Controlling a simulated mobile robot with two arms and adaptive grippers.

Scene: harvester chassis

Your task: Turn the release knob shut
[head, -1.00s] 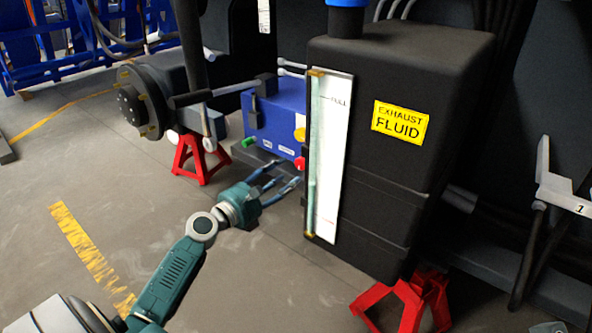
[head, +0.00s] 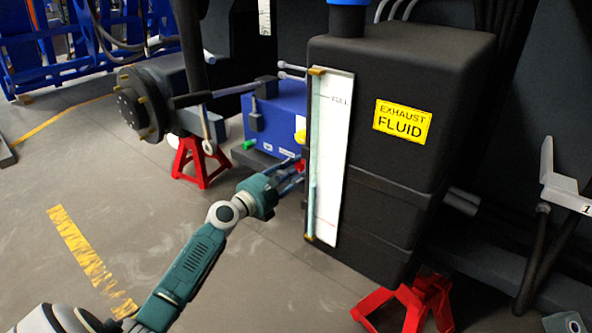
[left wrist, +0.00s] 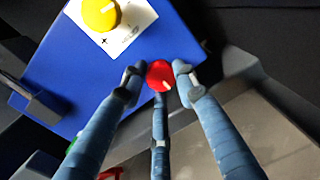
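A red knob (head: 300,166) with a white pointer mark sits low on the front of a blue box (head: 280,118); it also shows in the left wrist view (left wrist: 160,74). A yellow knob (left wrist: 100,14) on a white label is above it on the same box. I cannot tell by a label which one is the release knob. My left gripper (head: 294,174) points at the red knob. In the left wrist view its three blue fingers (left wrist: 159,80) are spread around that knob, tips close to its edge. Contact cannot be told. My right gripper is not in view.
The black exhaust fluid tank (head: 390,210) with its white gauge (head: 332,150) stands close right of my left gripper. A green knob (head: 249,143) is on the box's left. Red stands (head: 203,165) stand on the floor. The floor at left is free.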

